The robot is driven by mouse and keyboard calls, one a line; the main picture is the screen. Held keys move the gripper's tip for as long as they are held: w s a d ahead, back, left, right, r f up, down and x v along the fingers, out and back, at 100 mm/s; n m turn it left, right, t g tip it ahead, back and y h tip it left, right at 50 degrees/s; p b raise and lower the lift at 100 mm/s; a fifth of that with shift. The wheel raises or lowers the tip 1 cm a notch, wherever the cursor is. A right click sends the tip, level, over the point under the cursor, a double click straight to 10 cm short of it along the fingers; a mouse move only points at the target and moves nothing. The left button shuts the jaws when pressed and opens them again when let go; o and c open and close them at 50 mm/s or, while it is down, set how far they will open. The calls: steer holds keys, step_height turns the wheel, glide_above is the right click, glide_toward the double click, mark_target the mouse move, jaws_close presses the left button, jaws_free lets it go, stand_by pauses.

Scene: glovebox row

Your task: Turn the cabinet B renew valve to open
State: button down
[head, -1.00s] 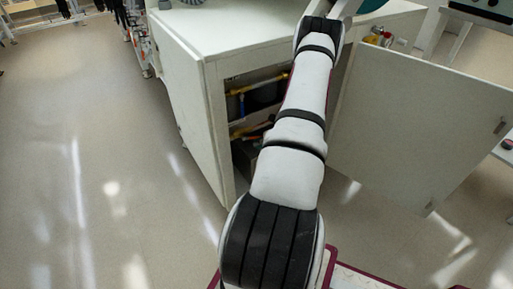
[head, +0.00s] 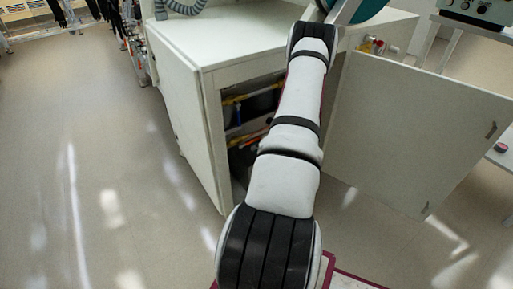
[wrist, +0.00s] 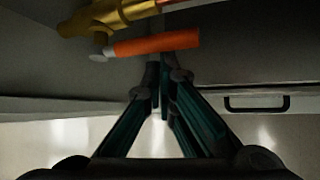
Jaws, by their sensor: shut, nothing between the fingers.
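A valve with a brass body (wrist: 92,20) and an orange lever handle (wrist: 155,46) shows at the top of the wrist view. The lever lies roughly along the line of the pipe. No label can be read on it. My gripper (wrist: 164,64) is shut and empty, its fingertips right at the lever's lower edge in the picture; I cannot tell if they touch it. In the head view, the open cabinet (head: 185,110) shows yellow pipework (head: 238,99) inside. My gripper is hidden there behind my arm.
The open cabinet door (head: 420,130) stands out to the right of my arm. A dark pull handle (wrist: 257,103) shows at the right in the wrist view. Small coloured items (head: 372,46) sit behind the door. The floor (head: 90,170) at left is clear.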

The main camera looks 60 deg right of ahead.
step_height(320, 180, down, 4)
steer(key=b, duration=0.3)
steer(key=s+a+r+p, duration=0.3)
steer(key=s+r, duration=0.3)
steer(key=r, duration=0.1)
steer(key=shift+a+r, duration=0.4)
steer(key=shift+s, duration=0.2)
